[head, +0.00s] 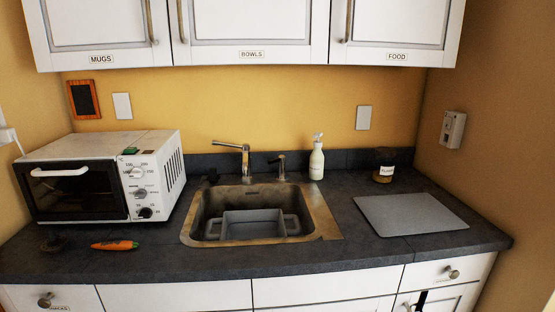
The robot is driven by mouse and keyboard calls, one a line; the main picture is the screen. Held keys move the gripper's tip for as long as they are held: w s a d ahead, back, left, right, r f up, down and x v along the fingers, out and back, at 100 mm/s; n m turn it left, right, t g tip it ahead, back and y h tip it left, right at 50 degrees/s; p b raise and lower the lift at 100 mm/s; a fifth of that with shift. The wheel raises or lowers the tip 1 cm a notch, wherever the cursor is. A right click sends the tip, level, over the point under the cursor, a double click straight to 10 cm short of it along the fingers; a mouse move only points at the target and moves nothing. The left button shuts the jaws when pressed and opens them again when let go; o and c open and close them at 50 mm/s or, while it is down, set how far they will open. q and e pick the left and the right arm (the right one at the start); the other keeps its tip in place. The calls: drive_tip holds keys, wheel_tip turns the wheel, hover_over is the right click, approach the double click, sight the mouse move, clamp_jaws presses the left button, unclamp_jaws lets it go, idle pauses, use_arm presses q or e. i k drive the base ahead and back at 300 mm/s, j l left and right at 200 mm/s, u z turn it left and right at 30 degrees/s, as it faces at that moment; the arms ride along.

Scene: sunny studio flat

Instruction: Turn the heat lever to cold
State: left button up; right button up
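A metal tap (243,160) with a long spout pointing left stands behind the sink (187,229). A small dark upright fitting with a short arm to the left (281,168) stands to the right of the tap, and it may be the heat lever. I see no hot or cold marks on it, so its setting cannot be told. Neither of my grippers is in view.
A grey tub (252,225) sits in the sink. A soap bottle (317,160) stands right of the fitting. A jar (383,170) and a grey board (410,213) are right. Cupboards (250,30) hang above.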

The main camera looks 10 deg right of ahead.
sight(282, 158)
drive_tip(key=i+j, duration=0.15)
drive_tip(key=j, duration=0.15)
drive_tip(key=i+j, duration=0.1)
drive_tip(key=j, duration=0.15)
drive_tip(key=i+j+z, duration=0.25)
drive_tip(key=j, duration=0.15)
drive_tip(key=j+z, duration=0.25)
drive_tip(key=j, duration=0.15)
drive_tip(key=i, duration=0.05)
